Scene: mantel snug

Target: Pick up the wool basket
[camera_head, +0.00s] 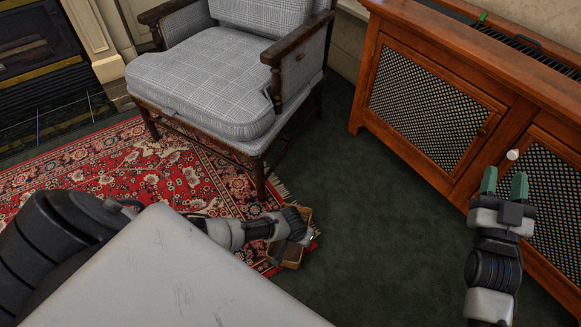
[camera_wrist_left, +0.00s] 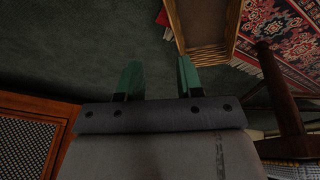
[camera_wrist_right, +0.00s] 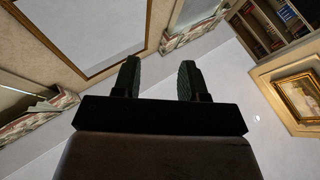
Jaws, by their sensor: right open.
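The wool basket (camera_head: 291,265) is a small tan-brown box-shaped basket on the floor at the rug's edge, partly hidden behind my left gripper in the head view. In the left wrist view its woven wall (camera_wrist_left: 207,56) and brown inside show at the top. My left gripper (camera_wrist_left: 158,70) is open, with nothing visible between its green fingers. Its right fingertip overlaps the basket's near-left corner; I cannot tell whether they touch. My right gripper (camera_head: 504,185) is open and empty, raised in front of the cabinet; its fingers also stand apart in the right wrist view (camera_wrist_right: 160,75).
A grey plaid armchair (camera_head: 205,80) stands beyond the basket, partly on the red patterned rug (camera_head: 90,180). A wooden cabinet (camera_head: 425,105) with mesh doors stands at the right. A fireplace (camera_head: 35,60) is at the far left. Dark green carpet (camera_head: 390,220) lies clear between basket and cabinet.

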